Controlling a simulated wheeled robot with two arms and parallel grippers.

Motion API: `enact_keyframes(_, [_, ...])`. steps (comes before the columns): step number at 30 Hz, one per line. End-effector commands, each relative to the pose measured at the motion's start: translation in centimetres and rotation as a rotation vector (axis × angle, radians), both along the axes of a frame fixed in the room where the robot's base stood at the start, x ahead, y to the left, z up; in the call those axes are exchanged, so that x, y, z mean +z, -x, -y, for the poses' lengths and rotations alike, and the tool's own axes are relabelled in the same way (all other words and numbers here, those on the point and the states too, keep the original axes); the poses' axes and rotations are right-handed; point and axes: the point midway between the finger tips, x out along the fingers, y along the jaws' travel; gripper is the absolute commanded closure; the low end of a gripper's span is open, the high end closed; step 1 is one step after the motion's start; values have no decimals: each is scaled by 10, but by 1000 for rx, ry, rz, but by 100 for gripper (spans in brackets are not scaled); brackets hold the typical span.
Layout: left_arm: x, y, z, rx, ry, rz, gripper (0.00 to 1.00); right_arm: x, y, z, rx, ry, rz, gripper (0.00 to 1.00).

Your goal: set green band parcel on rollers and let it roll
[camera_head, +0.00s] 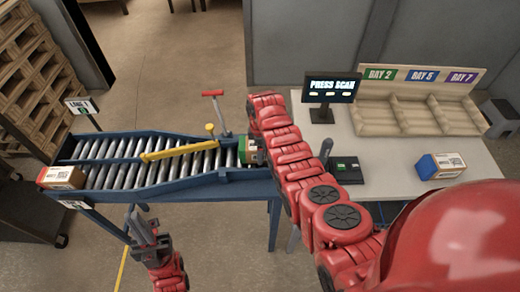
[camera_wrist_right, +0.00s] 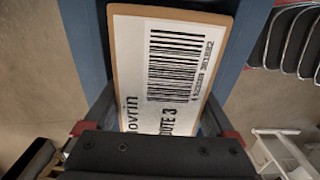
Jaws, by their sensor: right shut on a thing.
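The green band parcel (camera_head: 247,150) is at the right end of the roller conveyor, partly hidden by my right arm. My right gripper (camera_head: 259,150) is shut on it. I cannot tell whether the parcel touches the rollers (camera_head: 105,174). My left gripper (camera_head: 140,222) is empty, its fingers apart, in front of the conveyor's near side.
A yellow bar (camera_head: 178,151) lies across the rollers. A red-topped post (camera_head: 213,93) stands behind. On the right table (camera_head: 400,182) are a screen (camera_head: 333,88), a blue-banded parcel (camera_head: 440,165) and bay bins (camera_head: 415,115).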

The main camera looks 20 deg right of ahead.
Motion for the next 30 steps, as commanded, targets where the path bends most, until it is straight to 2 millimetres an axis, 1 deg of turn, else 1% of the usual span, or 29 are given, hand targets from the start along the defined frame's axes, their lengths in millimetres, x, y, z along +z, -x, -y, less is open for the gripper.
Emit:
enact_keyframes(1, [0,0,0,0,0,0,100,1,-1,0,0,0,1,91])
enact_keyframes(2, [0,0,0,0,0,0,100,1,-1,0,0,0,1,5])
enact_keyframes(3, [0,0,0,0,0,0,100,1,0,0,0,0,1,0])
enact_keyframes(12, [-1,0,0,0,0,0,100,1,0,0,0,0,1,0])
enact_keyframes(17, [-6,0,0,0,0,0,100,12,-3,0,0,0,8,0])
enact_keyframes(22, [-15,0,0,0,0,0,100,31,-2,0,0,0,6,0])
enact_keyframes(26, [-25,0,0,0,0,0,100,55,-2,0,0,1,9,0])
enact_keyframes(27, [-22,0,0,0,0,0,100,68,-2,0,0,0,7,0])
enact_keyframes(30, [-18,0,0,0,0,0,100,93,-2,0,0,0,7,0])
